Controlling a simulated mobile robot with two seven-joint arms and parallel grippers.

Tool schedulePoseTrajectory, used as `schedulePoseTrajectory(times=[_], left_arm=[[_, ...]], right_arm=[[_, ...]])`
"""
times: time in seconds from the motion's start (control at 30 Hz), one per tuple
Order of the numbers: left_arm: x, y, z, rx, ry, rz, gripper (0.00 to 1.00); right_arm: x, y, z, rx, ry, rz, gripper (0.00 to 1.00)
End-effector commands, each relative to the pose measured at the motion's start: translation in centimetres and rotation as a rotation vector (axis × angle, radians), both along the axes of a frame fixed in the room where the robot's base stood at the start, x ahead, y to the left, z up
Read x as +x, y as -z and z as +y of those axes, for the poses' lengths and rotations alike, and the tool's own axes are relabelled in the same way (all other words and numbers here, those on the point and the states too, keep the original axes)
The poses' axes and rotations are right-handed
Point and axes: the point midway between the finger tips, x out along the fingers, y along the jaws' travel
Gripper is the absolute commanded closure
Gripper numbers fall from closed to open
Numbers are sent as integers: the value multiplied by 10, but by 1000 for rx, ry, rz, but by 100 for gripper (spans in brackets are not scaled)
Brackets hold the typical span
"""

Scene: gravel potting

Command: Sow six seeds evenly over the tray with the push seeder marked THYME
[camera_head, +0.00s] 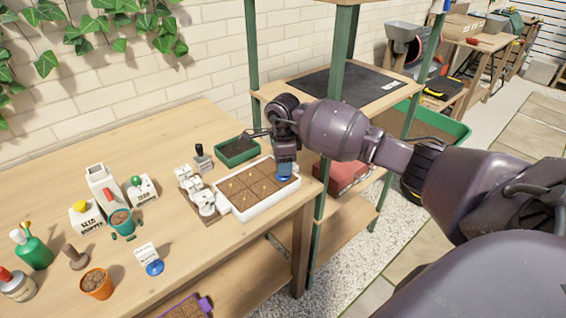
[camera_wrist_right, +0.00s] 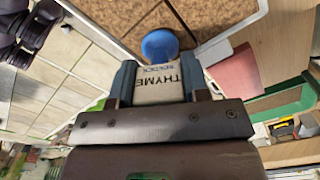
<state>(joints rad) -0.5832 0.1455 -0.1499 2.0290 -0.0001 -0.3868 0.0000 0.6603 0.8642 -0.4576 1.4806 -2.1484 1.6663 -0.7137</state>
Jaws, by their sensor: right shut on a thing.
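The white tray (camera_head: 268,209) of brown soil, scored into squares, lies near the table's right end. Several small pale specks show on its soil. My right gripper (camera_head: 285,160) is over the tray's right part, shut on the push seeder (camera_wrist_right: 160,90), whose white body reads THYME in the right wrist view. The seeder's round blue end (camera_wrist_right: 160,46) points at the soil, close to the tray's rim (camera_wrist_right: 236,32); I cannot tell whether it touches. In the head view the blue end (camera_head: 284,178) shows below the fingers. My left gripper is not in view.
Left of the tray stands a rack (camera_head: 196,205) with white labelled pieces. A green soil tray (camera_head: 237,151) and a dark-handled stamp (camera_head: 202,157) are behind. A green shelf post is close right.

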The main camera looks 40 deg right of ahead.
Motion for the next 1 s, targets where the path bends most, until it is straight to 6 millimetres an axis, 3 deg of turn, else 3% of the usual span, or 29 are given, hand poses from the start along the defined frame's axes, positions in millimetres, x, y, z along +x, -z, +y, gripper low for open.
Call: schedulePoseTrajectory(times=[0.6,1.0], left_arm=[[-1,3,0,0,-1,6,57],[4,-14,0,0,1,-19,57]], right_arm=[[0,0,0,-1,0,0,75],[0,-25,0,-1,0,-3,75]])
